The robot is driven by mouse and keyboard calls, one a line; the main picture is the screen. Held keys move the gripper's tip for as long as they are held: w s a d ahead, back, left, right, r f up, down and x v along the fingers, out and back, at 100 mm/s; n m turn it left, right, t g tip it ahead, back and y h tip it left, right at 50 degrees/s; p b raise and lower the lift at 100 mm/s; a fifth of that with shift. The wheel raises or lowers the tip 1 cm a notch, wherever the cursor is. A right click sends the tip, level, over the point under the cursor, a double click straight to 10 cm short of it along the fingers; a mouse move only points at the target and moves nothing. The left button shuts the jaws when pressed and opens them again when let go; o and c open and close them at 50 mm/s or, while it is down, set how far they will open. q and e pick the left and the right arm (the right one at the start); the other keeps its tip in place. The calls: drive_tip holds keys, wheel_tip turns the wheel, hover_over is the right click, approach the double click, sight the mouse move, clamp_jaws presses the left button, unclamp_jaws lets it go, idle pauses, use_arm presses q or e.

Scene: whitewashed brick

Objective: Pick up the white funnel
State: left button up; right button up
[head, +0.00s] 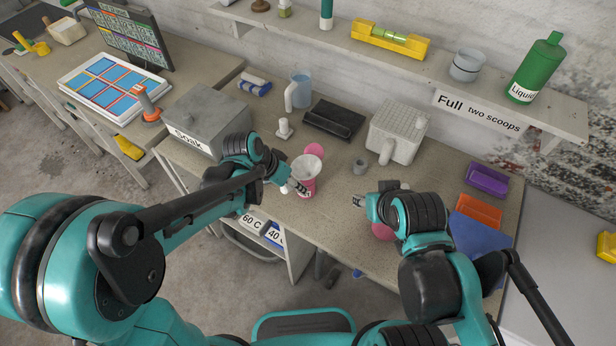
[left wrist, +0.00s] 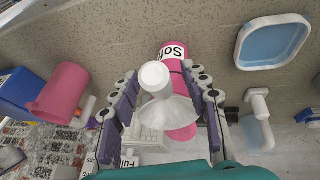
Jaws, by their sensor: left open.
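The white funnel (head: 307,164) shows in the head view at the top of a pink container (head: 304,188) with a dark-lettered label, on the counter. In the left wrist view the translucent funnel (left wrist: 172,114) and a white cylindrical part (left wrist: 155,78) lie between the fingers, in front of the pink bottle (left wrist: 172,52) labelled "Soft". My left gripper (head: 287,185) is open beside the funnel; its fingers (left wrist: 160,112) stand either side, with gaps visible. Whether the funnel rests inside the bottle is unclear. My right gripper (head: 357,201) is to the right, its jaw opening too small to judge.
A black tray (head: 333,120) and small white piece (head: 284,128) lie behind. A pink jug (left wrist: 62,92) shows in the wrist view. A shelf (head: 470,88) overhangs the back.

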use_arm(q)
drive_tip(key=shift+c, duration=0.3)
clamp_jaws()
